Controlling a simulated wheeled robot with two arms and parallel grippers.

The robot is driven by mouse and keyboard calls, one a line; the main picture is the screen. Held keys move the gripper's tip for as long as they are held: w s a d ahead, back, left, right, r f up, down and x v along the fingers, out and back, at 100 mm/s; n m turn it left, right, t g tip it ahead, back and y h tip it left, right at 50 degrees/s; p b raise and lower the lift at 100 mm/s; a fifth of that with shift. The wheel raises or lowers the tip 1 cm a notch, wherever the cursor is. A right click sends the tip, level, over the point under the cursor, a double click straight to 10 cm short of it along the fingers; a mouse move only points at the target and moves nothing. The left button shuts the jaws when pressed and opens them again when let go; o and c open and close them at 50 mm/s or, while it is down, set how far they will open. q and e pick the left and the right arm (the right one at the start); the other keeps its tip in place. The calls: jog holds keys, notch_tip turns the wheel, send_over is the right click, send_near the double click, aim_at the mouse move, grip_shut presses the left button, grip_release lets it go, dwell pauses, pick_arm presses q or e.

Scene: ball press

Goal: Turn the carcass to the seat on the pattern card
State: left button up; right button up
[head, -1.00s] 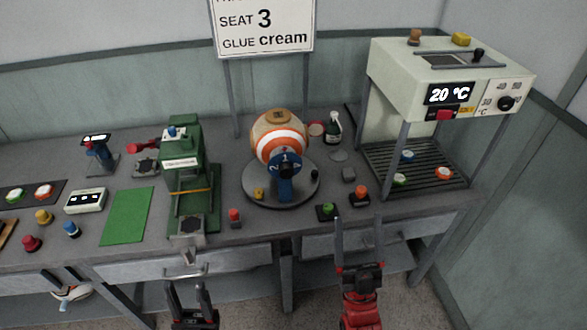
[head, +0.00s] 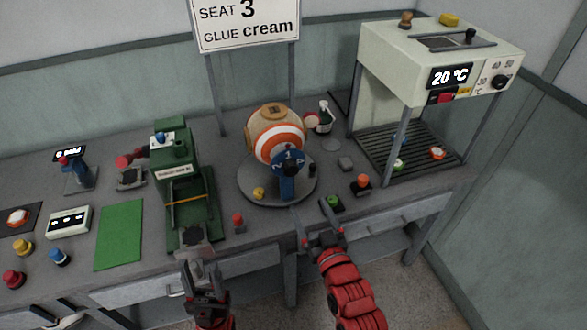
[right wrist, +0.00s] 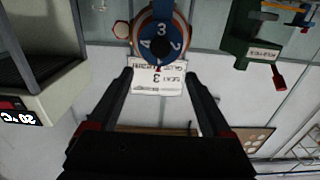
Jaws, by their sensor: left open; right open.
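The carcass (head: 277,136) is a tan ball with orange and white bands. It sits on a round grey turntable base (head: 250,183) behind a blue numbered dial (head: 289,162), whose 1 is at the top in the head view. The dial also shows in the right wrist view (right wrist: 160,32). The pattern card (head: 246,22) reads SEAT 3, GLUE cream; its upper part is cut off. My right gripper (head: 315,222) is open and empty in front of the turntable, below the dial. My left gripper (head: 195,272) is open and empty at the table's front edge, below the green press.
A green press (head: 178,190) stands left of the turntable, with a green mat (head: 119,235) beside it. A white oven (head: 437,75) showing 20 °C stands right.

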aim_at(292, 171)
jog(key=p+x, duration=0.4)
jog(key=x, duration=0.9)
jog(key=shift+a+r, duration=0.1)
jog(key=shift+a, duration=0.05)
jog(key=shift+w, duration=0.35)
grip_shut()
